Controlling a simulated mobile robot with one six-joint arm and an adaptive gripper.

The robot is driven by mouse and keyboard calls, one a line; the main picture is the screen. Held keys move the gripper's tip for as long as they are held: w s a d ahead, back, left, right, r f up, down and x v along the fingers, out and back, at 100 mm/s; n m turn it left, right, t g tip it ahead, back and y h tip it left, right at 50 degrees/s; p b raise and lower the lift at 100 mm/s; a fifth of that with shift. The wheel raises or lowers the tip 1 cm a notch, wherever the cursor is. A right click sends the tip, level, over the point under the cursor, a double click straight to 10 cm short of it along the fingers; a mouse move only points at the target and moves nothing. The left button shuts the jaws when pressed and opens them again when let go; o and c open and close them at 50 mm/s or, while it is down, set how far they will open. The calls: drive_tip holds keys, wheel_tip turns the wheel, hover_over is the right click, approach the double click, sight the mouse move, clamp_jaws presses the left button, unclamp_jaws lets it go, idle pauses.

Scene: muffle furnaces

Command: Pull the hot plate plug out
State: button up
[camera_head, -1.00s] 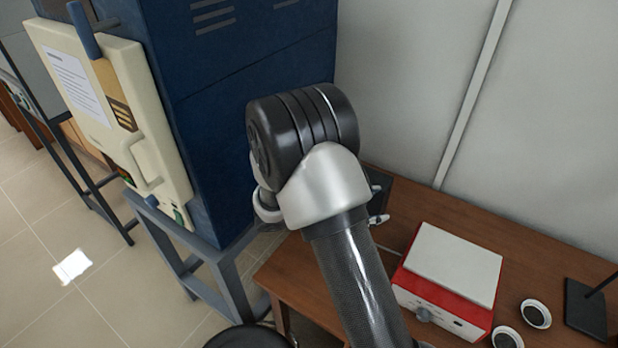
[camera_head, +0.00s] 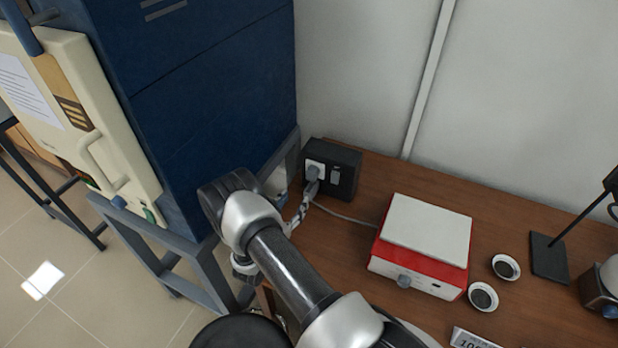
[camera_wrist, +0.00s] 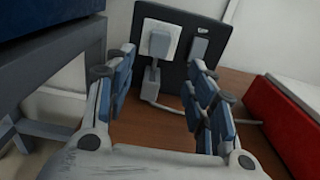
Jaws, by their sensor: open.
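The grey hot plate plug (camera_head: 313,174) sits in a white socket on the front of a black outlet box (camera_head: 345,160) at the back left of the table. The plug also shows in the wrist view (camera_wrist: 159,43), with its cord hanging below. My gripper (camera_wrist: 163,78) is open and empty, its blue-padded fingers spread to either side of the plug and cord in that view. In the head view my gripper (camera_head: 301,207) is just in front of the box, partly hidden by my arm. The red and white hot plate (camera_head: 425,235) stands to the right, its cord running to the box.
A blue furnace (camera_head: 215,100) on a grey metal stand (camera_head: 213,275) rises close on the left. Two small round dishes (camera_head: 483,297) and a dark stand (camera_head: 548,258) are right of the hot plate. The wall is directly behind the box.

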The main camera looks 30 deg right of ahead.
sight(310, 176)
drive_tip(key=b+x, duration=0.1)
drive_tip(key=x, duration=1.1)
drive_tip(key=shift+w+d+b, duration=0.15)
drive_tip(key=shift+d+b, duration=0.2)
drive_tip(key=shift+b, duration=0.05)
drive_tip(key=shift+r, duration=0.1)
drive_tip(key=shift+c, duration=0.4)
clamp_jaws()
